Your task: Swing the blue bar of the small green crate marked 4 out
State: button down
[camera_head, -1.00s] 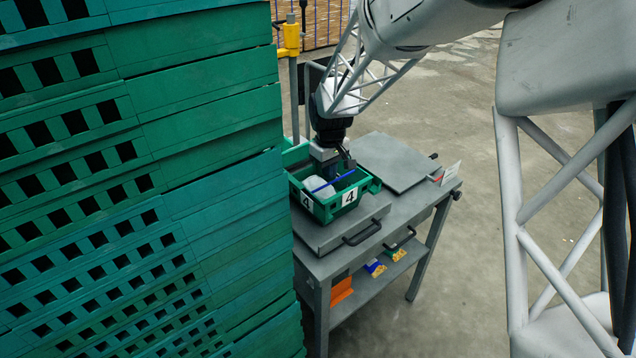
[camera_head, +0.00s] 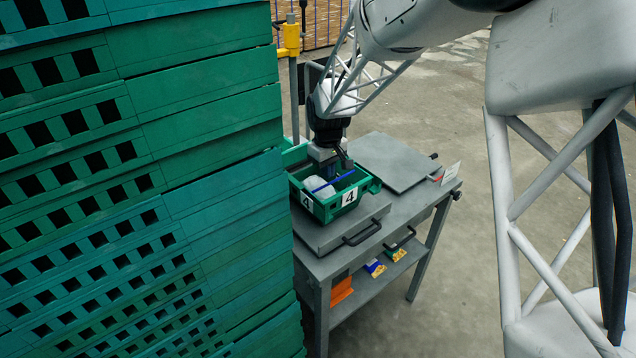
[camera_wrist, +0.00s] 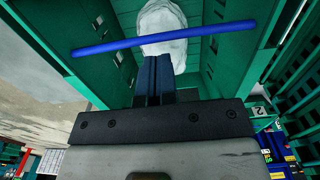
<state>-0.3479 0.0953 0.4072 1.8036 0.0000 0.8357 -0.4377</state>
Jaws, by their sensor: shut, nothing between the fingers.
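The small green crate marked 4 (camera_head: 322,208) stands on the grey bench, with white number labels on two sides. Its blue bar (camera_head: 322,188) lies slantwise across the open top; in the wrist view the bar (camera_wrist: 105,46) crosses in front of a white package (camera_wrist: 163,22) inside the crate. My gripper (camera_wrist: 156,60) has its dark blue fingers together and empty, pointing toward the bar. The fingertips appear close to the bar's middle; I cannot tell whether they touch. In the head view my gripper (camera_head: 334,171) is over the crate's far side, its tips partly hidden.
A tall stack of green crates (camera_head: 210,150) rises at the left, close to the bench. The grey bench (camera_head: 412,210) has a flat plate (camera_head: 395,160) behind and right of the crate. Small packets (camera_head: 375,267) lie on its lower shelf. Open floor lies to the right.

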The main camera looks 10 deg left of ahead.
jog(key=shift+f, duration=0.6)
jog(key=shift+f, duration=0.35)
jog(key=shift+f, duration=0.1)
jog(key=shift+s+d, duration=0.1)
dwell(0.4)
